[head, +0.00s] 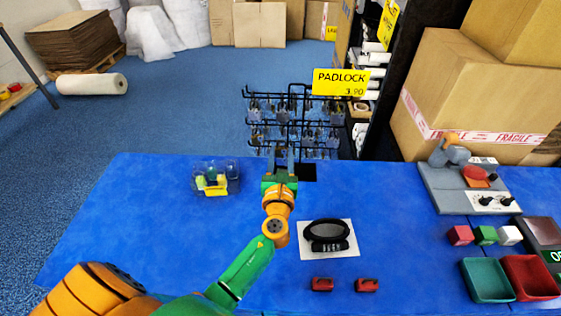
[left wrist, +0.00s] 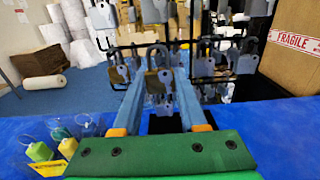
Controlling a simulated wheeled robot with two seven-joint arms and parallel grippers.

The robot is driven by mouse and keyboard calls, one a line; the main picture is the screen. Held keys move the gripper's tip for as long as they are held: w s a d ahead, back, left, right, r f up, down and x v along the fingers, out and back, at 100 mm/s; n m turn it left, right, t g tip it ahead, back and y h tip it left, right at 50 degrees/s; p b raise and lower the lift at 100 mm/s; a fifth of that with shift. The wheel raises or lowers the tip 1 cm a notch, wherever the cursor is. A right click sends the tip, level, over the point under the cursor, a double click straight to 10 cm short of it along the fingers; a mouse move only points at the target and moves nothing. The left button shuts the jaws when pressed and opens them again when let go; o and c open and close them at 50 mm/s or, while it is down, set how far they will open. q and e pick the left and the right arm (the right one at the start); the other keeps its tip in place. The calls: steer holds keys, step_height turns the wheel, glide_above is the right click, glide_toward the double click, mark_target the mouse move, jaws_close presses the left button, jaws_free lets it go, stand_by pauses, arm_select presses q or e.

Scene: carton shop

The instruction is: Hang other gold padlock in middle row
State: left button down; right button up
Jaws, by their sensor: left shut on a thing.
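My left gripper (head: 281,154) reaches forward to the front of the black padlock rack (head: 248,126). In the left wrist view its two fingers (left wrist: 160,82) are closed on a padlock with a brownish-gold body (left wrist: 154,83). Its shackle points up. The padlock is upright at the rack, among other hanging padlocks; I cannot tell whether its shackle is on a hook. Several grey padlocks (left wrist: 102,15) hang on the rack's rows. In the head view the fingers and rack hide the held padlock. My right gripper is not in view.
A clear bin (head: 230,168) with yellow and green pieces stands left of my gripper. A black oval object (head: 326,229) lies on a white sheet, with two red items (head: 322,284) in front. A yellow price sign (head: 341,82) tops the rack. The blue table's left side is clear.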

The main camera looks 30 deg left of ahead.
arm_select(q)
steer(key=shift+f+b+x, duration=0.15)
steer(key=shift+b+x, duration=0.3)
steer(key=shift+x, duration=0.5)
steer(key=shift+f+b+x, duration=0.2)
steer(key=shift+b+x, duration=0.2)
steer(key=shift+x, duration=0.55)
steer(key=shift+f+b+x, duration=0.15)
steer(key=shift+b+x, duration=0.3)
steer(key=shift+x, duration=0.55)
steer(key=shift+c, duration=1.8)
jaws_free()
